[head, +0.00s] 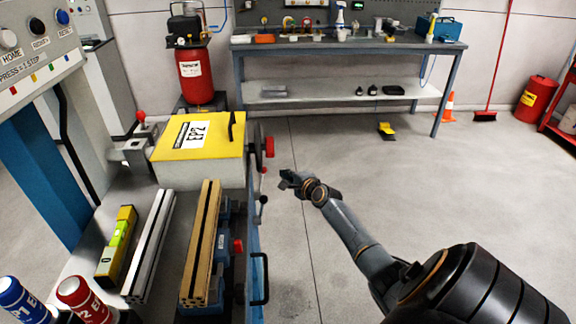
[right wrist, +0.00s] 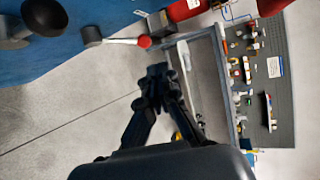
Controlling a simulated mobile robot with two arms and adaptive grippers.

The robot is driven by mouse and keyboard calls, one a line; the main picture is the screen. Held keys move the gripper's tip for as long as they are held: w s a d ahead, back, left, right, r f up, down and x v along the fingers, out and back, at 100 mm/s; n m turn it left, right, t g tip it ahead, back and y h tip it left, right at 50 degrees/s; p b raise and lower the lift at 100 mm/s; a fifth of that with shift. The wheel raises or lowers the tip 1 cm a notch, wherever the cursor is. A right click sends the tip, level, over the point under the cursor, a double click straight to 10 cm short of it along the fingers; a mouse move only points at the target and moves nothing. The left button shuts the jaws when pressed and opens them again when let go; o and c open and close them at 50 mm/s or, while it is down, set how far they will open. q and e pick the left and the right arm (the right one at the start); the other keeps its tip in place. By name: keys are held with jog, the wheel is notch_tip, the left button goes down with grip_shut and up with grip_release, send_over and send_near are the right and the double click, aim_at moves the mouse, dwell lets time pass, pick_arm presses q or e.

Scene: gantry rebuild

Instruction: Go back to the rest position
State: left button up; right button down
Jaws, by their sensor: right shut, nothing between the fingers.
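My right gripper (head: 287,180) is shut and empty at the end of my outstretched right arm. It is over the open floor, just right of the blue machine with its red-knobbed handwheel (head: 268,147). In the right wrist view, the closed fingers (right wrist: 157,75) meet at their tips with nothing between them. A lever with a red knob (right wrist: 144,41) shows beyond them to the upper left. My left gripper is not in either view.
A yellow-topped box marked EP2 (head: 160,148), a gold rail (head: 203,240), a silver rail (head: 148,245) and a yellow level (head: 117,247) lie on the machine table at left. A workbench (head: 345,46) stands at the back.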

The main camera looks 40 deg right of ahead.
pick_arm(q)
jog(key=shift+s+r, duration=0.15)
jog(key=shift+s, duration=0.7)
pick_arm(e)
jog(key=shift+s+a+r, duration=0.1)
jog(key=shift+s, duration=0.25)
